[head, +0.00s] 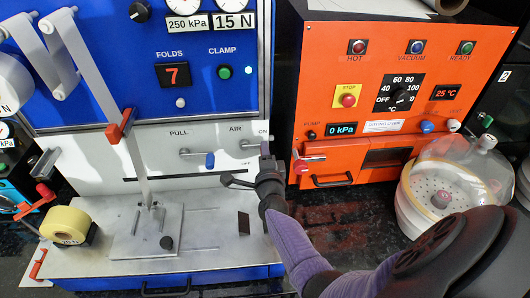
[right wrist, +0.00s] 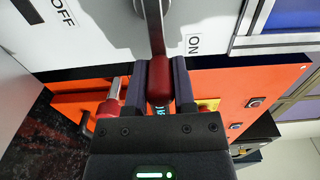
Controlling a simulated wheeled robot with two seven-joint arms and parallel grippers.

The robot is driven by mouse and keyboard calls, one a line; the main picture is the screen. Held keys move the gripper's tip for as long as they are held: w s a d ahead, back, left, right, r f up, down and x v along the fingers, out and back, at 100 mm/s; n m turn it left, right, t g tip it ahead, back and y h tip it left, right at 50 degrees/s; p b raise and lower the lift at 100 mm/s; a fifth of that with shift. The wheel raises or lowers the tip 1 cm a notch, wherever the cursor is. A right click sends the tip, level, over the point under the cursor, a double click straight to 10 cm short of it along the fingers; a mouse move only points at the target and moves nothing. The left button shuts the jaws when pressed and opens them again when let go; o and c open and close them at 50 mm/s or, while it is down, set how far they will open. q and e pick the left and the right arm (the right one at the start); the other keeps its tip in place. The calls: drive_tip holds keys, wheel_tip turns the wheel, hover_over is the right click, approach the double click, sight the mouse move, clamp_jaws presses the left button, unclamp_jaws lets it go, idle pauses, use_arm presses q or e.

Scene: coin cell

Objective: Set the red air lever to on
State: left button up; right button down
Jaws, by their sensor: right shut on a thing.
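The red air lever is on the white panel of the blue machine, by the AIR label (head: 235,128). In the right wrist view its red knob (right wrist: 166,75) sits between my right gripper's two fingers (right wrist: 160,85), and its metal arm (right wrist: 154,25) runs up to the panel. The ON label (right wrist: 194,43) is close beside the arm; the OFF label (right wrist: 62,14) is farther left. In the head view my right gripper (head: 266,158) is shut at the lever and hides its knob. My left gripper is not in view.
A blue-knobbed PULL lever (head: 210,160) is left of the gripper. The orange oven (head: 330,105) stands close on the right, with a red pump lever (head: 300,166) near my gripper. A glass-domed vessel (head: 455,165) is farther right.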

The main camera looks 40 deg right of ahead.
drive_tip(key=shift+c, duration=2.2)
unclamp_jaws()
drive_tip(key=p+v, duration=0.1)
drive_tip(key=v, duration=0.9)
